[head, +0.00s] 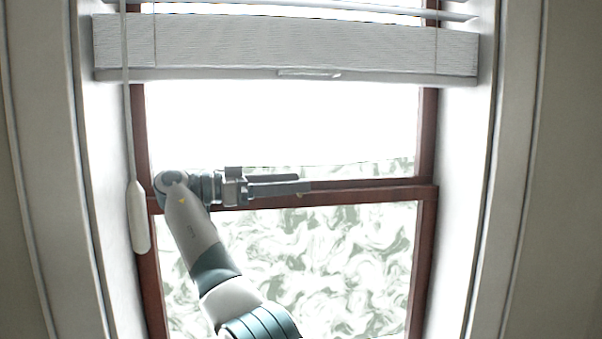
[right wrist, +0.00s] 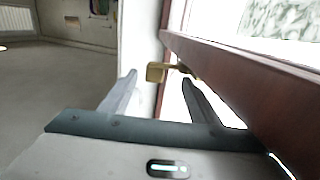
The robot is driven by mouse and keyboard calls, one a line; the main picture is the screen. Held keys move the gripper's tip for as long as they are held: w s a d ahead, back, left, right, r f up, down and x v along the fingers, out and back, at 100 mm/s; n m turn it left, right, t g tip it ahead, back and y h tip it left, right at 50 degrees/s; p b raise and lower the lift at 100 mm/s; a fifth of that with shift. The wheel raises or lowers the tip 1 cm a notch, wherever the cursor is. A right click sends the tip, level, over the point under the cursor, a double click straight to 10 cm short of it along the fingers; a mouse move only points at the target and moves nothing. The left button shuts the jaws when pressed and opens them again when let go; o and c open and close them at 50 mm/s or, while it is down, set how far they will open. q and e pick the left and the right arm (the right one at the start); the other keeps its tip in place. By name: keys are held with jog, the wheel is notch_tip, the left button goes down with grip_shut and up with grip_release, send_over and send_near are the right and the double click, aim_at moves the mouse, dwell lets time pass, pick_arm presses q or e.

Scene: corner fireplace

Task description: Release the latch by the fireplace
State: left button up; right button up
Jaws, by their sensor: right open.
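A small brass latch (right wrist: 157,72) sticks out from the reddish-brown window frame (right wrist: 230,85) in the right wrist view. It shows just beyond and between my fingertips; I cannot tell whether either finger touches it. My right gripper (right wrist: 159,80) is open and empty, its right finger close to the frame. In the head view my right gripper (head: 303,186) lies level in front of the window's middle rail (head: 370,194), pointing right. The latch cannot be made out there. My left gripper is not in view, nor is a fireplace.
A pale blind (head: 290,45) hangs across the window top. A white cord weight (head: 138,215) hangs at the left, near my right wrist. White window reveals (head: 468,160) flank the frame. The right wrist view shows open floor (right wrist: 60,95) at left.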

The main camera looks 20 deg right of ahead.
jog(key=shift+r, duration=0.1)
jog(key=s+d+r+b, duration=0.7)
jog(key=s+r+b, duration=0.2)
jog(key=r, duration=0.1)
jog(key=shift+s+r, duration=0.2)
jog(key=shift+r, duration=0.15)
dwell(0.3)
jog(key=shift+f, duration=0.1)
dwell(0.6)
